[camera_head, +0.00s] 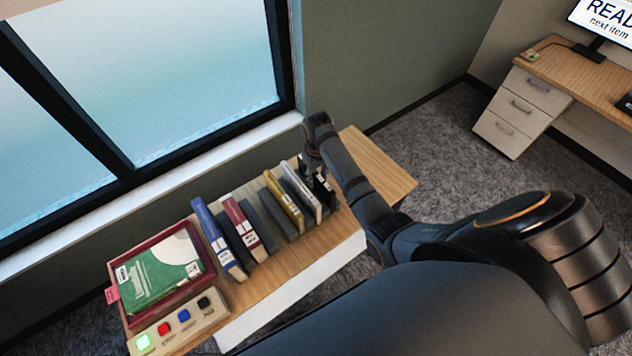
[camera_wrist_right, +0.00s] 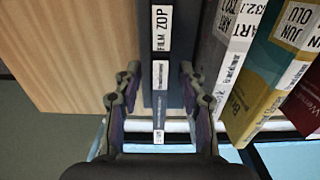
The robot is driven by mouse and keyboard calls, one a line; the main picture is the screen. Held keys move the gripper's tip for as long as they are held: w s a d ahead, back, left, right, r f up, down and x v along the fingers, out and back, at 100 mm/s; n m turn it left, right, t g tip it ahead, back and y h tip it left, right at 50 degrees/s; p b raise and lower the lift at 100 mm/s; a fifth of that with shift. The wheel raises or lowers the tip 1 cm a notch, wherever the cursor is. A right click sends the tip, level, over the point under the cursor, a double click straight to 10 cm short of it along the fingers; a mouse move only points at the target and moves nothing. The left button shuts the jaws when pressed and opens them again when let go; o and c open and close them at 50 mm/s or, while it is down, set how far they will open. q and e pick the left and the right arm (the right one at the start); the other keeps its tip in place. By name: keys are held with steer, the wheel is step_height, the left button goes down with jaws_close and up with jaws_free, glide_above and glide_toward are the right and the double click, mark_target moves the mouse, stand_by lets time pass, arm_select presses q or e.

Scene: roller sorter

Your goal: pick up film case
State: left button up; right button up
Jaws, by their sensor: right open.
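The film case (camera_wrist_right: 162,50) is a slim dark case with white spine labels, one reading FILM ZOP, standing upright in the right wrist view. My right gripper (camera_wrist_right: 160,92) is open, with one finger on each side of the case; I cannot tell whether either finger touches it. In the head view my right gripper (camera_head: 308,167) is at the right end of the row, and the dark film case (camera_head: 325,192) is partly hidden by it. My left gripper is not in view.
Books and dark dividers stand in a row on the wooden table (camera_head: 375,165), including a white book (camera_head: 300,190) and a yellow one (camera_head: 283,203). A red tray (camera_head: 199,287) holds a green book. A button panel (camera_head: 176,326) sits in front. The table's right end is bare.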

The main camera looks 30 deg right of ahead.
steer(key=shift+w+f, duration=0.1)
steer(key=shift+f, duration=0.05)
steer(key=shift+w, duration=0.1)
steer(key=c, duration=0.4)
jaws_close()
step_height(320, 180, up, 7)
steer(key=shift+f+b, duration=0.1)
steer(key=shift+b, duration=1.15)
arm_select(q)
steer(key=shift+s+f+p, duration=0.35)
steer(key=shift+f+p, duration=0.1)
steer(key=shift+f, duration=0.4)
arm_select(e)
steer(key=shift+r, duration=1.65)
